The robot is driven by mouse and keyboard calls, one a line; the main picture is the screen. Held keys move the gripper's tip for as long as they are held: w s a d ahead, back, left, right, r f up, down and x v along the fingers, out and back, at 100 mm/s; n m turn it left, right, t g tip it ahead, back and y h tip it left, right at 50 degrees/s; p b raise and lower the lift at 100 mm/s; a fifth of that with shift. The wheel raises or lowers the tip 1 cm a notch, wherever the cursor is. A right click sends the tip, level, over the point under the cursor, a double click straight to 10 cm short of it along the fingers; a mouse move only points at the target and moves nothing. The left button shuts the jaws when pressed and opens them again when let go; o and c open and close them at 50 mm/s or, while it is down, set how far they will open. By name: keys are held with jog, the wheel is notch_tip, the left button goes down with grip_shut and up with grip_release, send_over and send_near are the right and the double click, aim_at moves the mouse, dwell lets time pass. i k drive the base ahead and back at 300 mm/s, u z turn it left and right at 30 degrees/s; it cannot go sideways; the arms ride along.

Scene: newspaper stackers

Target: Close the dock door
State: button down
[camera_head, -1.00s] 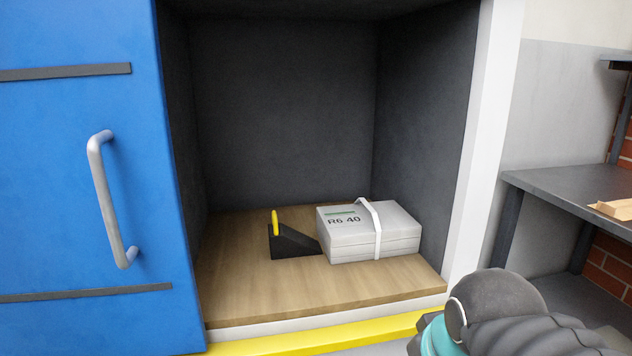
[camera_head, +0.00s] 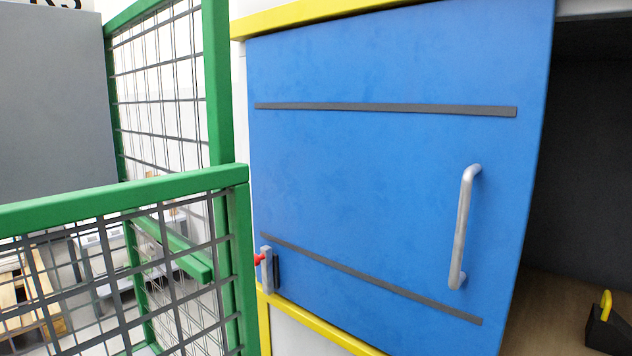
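The blue dock door (camera_head: 380,170) fills the middle of the head view, with two dark horizontal strips across it. A silver vertical bar handle (camera_head: 463,225) is on its right part. To the right of the door the dark dock opening (camera_head: 590,160) shows, so the door stands open, to the left of it. A small grey latch piece with a red knob (camera_head: 265,265) is at the door's lower left edge. My gripper is not in view.
Green mesh fence panels (camera_head: 120,190) stand at the left, close to the door's left edge. A black wedge with a yellow tab (camera_head: 605,325) sits on the wooden dock floor (camera_head: 550,310). Yellow trim (camera_head: 310,18) runs above the door.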

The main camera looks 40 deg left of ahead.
aim_at(394, 153)
jog(key=u, duration=1.75)
